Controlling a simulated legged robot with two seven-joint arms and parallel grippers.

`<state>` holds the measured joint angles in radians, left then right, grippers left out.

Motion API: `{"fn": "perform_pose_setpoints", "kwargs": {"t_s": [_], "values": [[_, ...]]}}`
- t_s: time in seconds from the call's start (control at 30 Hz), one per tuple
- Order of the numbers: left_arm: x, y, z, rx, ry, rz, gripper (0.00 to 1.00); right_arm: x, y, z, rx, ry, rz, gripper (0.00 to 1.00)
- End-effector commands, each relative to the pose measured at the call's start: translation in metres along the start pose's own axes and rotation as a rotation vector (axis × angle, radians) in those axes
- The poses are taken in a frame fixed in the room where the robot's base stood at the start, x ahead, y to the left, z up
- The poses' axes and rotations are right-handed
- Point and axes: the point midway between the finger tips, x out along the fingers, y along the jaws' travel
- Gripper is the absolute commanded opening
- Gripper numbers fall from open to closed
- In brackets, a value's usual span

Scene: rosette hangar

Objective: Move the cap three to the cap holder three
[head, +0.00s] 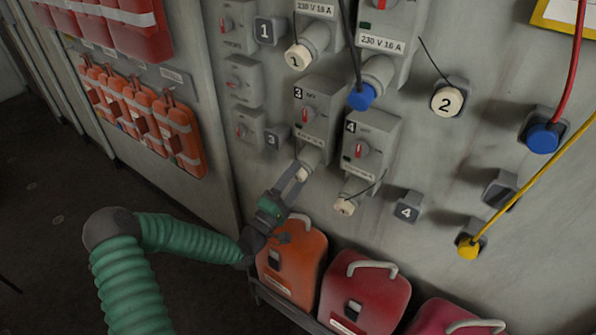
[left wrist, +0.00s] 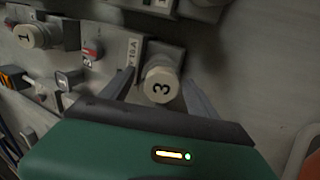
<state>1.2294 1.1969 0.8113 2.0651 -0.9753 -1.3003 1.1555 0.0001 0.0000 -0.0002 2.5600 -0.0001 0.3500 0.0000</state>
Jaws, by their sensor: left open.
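Cap three (head: 302,174) is a round cream cap at the lower end of the socket under switch box 3 (head: 317,112). In the left wrist view cap three (left wrist: 161,86) shows a black 3 on its face. My left gripper (head: 292,180) is open, its two fingers on either side of the cap; I cannot tell whether they touch it. Cap holder three (head: 272,140) is a small grey block marked 3 on the wall, left of the socket, and looks empty. My right gripper is not in view.
Cap 1 (head: 298,57) is above, and cap 2 (head: 447,101) hangs on its holder. Switch box 4 (head: 371,140) with its own cap (head: 346,206) is close to the right. Orange (head: 291,262) and red (head: 365,298) cases stand below my gripper.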

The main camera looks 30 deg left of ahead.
Motion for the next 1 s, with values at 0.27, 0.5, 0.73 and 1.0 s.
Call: {"fn": "perform_pose_setpoints", "kwargs": {"t_s": [0.27, 0.5, 0.73, 1.0], "values": [[-0.0007, -0.0012, -0.004, -0.002, 0.003, 0.0, 0.69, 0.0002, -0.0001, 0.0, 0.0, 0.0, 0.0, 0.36], [-0.0003, -0.0011, -0.0004, 0.001, 0.0, 0.0, 0.69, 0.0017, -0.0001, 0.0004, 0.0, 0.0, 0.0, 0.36], [-0.0001, -0.0005, -0.0003, 0.001, 0.001, 0.0, 0.57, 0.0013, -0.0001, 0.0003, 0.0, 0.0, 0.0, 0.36], [-0.0006, -0.0006, -0.0032, -0.001, 0.003, 0.002, 0.22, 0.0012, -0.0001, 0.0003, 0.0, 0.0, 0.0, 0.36]]}}
